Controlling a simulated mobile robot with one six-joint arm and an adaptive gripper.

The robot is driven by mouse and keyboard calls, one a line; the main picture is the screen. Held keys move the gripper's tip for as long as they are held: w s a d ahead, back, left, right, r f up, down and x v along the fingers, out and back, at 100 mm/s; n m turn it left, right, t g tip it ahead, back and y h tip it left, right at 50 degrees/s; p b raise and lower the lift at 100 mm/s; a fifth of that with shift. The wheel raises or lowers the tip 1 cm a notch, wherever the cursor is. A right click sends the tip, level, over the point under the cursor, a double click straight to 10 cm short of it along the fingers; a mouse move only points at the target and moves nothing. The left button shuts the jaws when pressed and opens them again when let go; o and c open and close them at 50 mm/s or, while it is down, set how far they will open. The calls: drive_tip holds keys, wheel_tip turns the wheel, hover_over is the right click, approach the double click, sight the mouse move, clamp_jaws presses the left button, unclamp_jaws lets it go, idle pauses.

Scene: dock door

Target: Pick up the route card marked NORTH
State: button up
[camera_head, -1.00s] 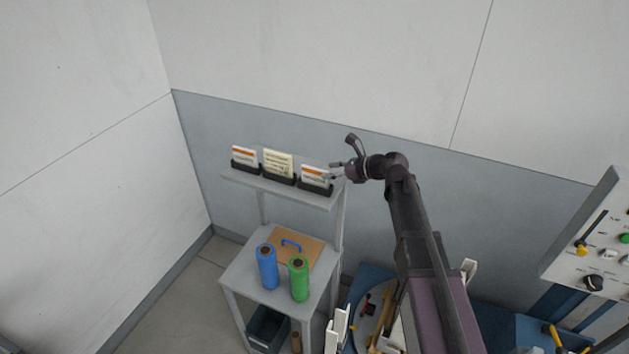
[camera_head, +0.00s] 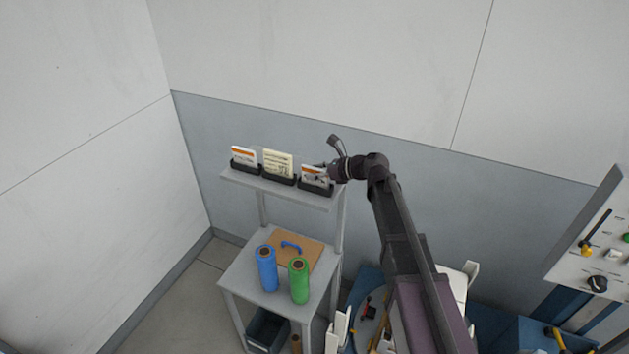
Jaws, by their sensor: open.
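Three cards stand in black holders on the top shelf (camera_head: 232,177) of a grey rack. The left card (camera_head: 244,156) is white with an orange band. The middle card (camera_head: 278,164) is pale yellow with dark lines of print. The right card (camera_head: 311,174) is white with an orange band. The print is too small to tell which one is marked NORTH. My gripper (camera_head: 324,170) is open at the right card, its fingers overlapping that card's right part in the picture. I cannot tell whether they touch it or have it between them.
A blue cylinder (camera_head: 267,270) and a green cylinder (camera_head: 299,282) stand on the lower shelf before a brown board with a blue handle (camera_head: 291,247). A control panel (camera_head: 600,240) is at the right. The wall is close behind the rack.

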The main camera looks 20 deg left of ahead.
idle(0.4)
clamp_jaws()
drive_tip(key=shift+r, duration=0.15)
wheel_tip(320, 180, up, 3)
drive_tip(key=p, duration=0.3)
drive_tip(key=shift+r+p, duration=0.15)
drive_tip(key=shift+p, duration=0.15)
drive_tip(key=s+d+r+p, duration=0.1)
drive_tip(key=s+d, duration=0.7)
drive_tip(key=s, duration=0.5)
drive_tip(key=shift+s+d+r, duration=0.2)
drive_tip(key=shift+d, duration=0.2)
